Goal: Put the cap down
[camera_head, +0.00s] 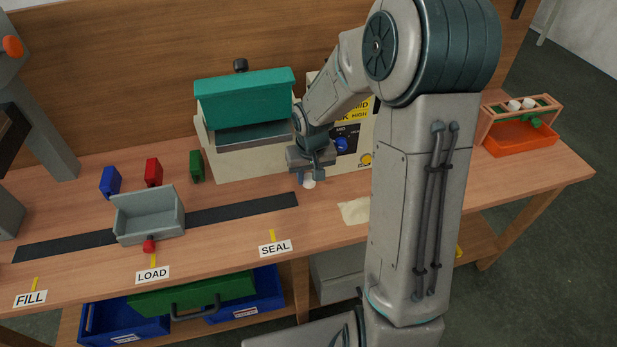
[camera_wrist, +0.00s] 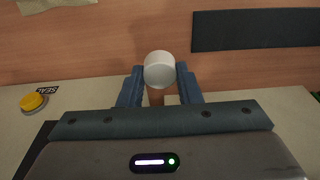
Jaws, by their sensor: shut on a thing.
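A small white round cap (camera_wrist: 159,70) sits between the two finger tips of my gripper (camera_wrist: 159,82) in the wrist view. The fingers are shut on its sides. In the head view my gripper (camera_head: 311,172) points down over the wooden bench (camera_head: 225,255), in front of the teal-topped machine, and the cap (camera_head: 308,183) shows as a white spot under it. The cap is at or just above the bench; I cannot tell whether it touches. My arm hides part of the machine's control panel.
A dark strip (camera_head: 240,208) ends left of my gripper and carries a grey tray (camera_head: 165,223). Blue, red and green blocks stand behind it. A pale cloth (camera_head: 354,211) lies to the right. The teal-topped machine (camera_head: 245,97) stands close behind. A wooden rack (camera_head: 487,120) stands far right.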

